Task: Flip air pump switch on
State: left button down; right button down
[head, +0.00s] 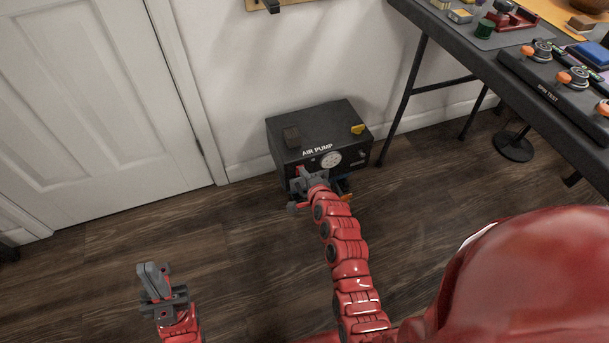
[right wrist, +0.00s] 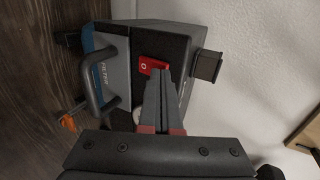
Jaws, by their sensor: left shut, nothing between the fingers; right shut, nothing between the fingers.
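The black air pump (head: 310,124) stands on the floor against the wall, with a round gauge (head: 331,160) and an "AIR PUMP" label on its front. In the right wrist view, a red switch (right wrist: 152,65) sits on the pump's dark face (right wrist: 146,45). My right gripper (head: 306,174) is at the pump's front left; in the right wrist view its shut fingers (right wrist: 163,78) are right at the red switch, overlapping its edge. I cannot tell whether they touch. The switch's position is unclear. My left gripper (head: 152,270) is shut and empty over the floor at the lower left, far from the pump.
A work table (head: 470,60) with tools and parts stands at the right. A white door (head: 90,100) is at the left. The floor between is clear.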

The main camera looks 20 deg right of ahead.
jog(key=shift+w+d+r+g+p, duration=0.1)
jog(key=shift+w+g+p, duration=0.2)
jog(key=shift+p, duration=0.8)
jog(key=shift+r+p, duration=0.8)
jog(key=shift+r, duration=0.05)
